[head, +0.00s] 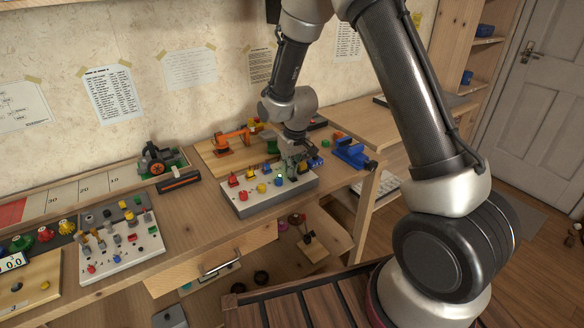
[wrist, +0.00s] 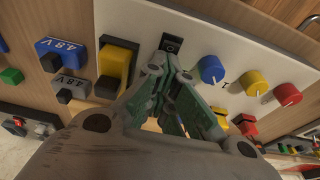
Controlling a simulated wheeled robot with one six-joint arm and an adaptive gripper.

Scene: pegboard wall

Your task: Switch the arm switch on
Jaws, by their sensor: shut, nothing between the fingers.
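A small black switch (wrist: 172,43) sits on a white panel (wrist: 215,35) in the wrist view, just beyond my fingertips; I take it for the arm switch. Its lever position cannot be told. My gripper (wrist: 164,74) is shut and empty, with its green-padded fingers together close to the switch; contact cannot be told. The same white panel (head: 245,210) lies on the bench in the head view, with my gripper (head: 289,168) low over its back part. The switch cannot be made out in the head view.
Blue (wrist: 210,69), yellow (wrist: 254,83) and red (wrist: 288,95) knobs stand right of the switch. A blue vise-like object (head: 350,153) stands right of the panel in the head view.

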